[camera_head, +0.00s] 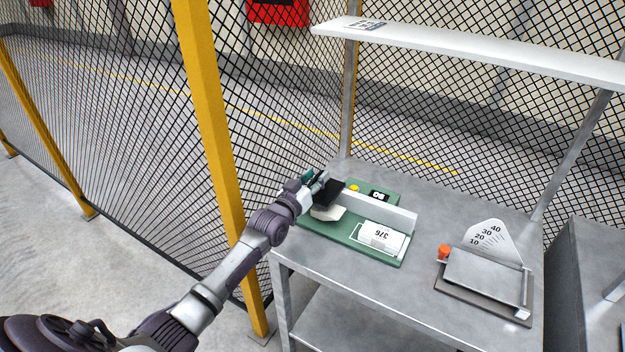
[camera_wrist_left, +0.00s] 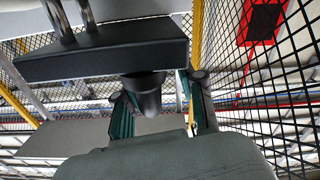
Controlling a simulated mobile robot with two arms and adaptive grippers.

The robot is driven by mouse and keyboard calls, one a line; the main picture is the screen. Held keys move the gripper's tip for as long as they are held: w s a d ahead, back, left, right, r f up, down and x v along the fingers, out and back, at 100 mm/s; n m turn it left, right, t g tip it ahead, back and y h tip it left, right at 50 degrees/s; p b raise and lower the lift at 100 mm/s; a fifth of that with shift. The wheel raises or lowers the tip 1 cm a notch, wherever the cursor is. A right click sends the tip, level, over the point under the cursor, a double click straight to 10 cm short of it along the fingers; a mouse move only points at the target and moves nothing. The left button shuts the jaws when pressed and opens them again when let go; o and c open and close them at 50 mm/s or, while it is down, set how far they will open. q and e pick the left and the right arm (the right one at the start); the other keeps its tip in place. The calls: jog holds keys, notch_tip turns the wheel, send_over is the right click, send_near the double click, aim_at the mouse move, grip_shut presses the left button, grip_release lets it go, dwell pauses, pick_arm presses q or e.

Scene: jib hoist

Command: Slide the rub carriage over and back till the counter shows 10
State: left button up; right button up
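The rub tester has a green base (camera_head: 340,238) on the grey bench, with a pale rail (camera_head: 378,209) along it. The black carriage (camera_head: 329,193) is at the rail's left end, above a white pad (camera_head: 328,213). A small black counter (camera_head: 378,196) behind the rail shows two digits, too small to read surely. My left gripper (camera_head: 313,178) is at the carriage's left side. In the left wrist view, its teal-padded fingers (camera_wrist_left: 160,105) stand apart on either side of a dark knob (camera_wrist_left: 145,90), with a gap at the right finger. The carriage block (camera_wrist_left: 100,50) fills the upper left there.
A yellow button (camera_head: 354,188) is beside the counter. A white card (camera_head: 381,237) with upside-down digits lies on the base's right end. A grey plate device with a scale (camera_head: 488,240) and orange knob (camera_head: 444,251) stands to the right. A white shelf (camera_head: 470,50) and mesh fence are behind.

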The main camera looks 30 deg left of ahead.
pick_arm(q)
jog(key=s, duration=1.2)
jog(key=shift+a, duration=0.3)
